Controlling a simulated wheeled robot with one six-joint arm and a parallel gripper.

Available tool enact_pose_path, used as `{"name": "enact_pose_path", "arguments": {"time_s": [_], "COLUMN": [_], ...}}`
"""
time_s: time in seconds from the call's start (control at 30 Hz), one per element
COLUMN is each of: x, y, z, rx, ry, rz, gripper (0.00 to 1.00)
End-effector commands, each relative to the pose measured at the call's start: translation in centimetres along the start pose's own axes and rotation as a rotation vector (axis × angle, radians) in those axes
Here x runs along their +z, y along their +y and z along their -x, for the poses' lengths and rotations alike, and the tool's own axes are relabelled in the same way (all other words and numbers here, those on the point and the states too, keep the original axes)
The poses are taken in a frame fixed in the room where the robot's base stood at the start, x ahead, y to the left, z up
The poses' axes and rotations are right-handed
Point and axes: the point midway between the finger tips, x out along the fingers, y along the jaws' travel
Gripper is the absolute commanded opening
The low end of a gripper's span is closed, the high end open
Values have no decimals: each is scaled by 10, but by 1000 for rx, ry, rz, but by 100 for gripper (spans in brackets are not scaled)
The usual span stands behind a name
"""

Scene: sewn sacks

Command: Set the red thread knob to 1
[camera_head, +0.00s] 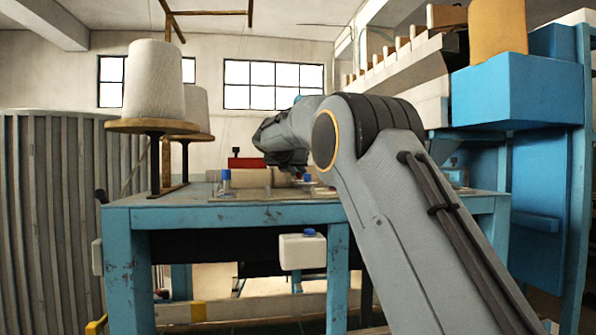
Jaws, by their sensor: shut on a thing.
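My gripper (287,164) is small in the camera_head view, above the far part of the blue worktable (150,217), and points down. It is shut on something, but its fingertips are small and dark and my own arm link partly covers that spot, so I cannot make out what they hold. A red part (245,162) with a small dark piece on top shows behind and left of the gripper. I cannot make out the red thread knob or its setting.
A blue-capped container (225,180) stands on the table left of my gripper. Large thread cones (154,82) stand on round wooden plates at the left. A white blue-capped canister (303,250) is at the table's front. A blue machine (520,92) rises at the right.

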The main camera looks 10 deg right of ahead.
Motion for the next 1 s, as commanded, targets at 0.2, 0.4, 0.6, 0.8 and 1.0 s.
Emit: {"name": "enact_pose_path", "arguments": {"time_s": [0.2, 0.4, 0.6, 0.8, 1.0], "x": [2, 4, 2, 2, 1], "y": [5, 8, 8, 7, 7], "z": [1, 0, 0, 0, 0], "rx": [-137, -227, -283, -296, -296], "ry": [0, -3, -5, -5, -5], "rz": [-56, -95, -118, -126, -125], "gripper": [0, 0, 0, 0, 0]}}
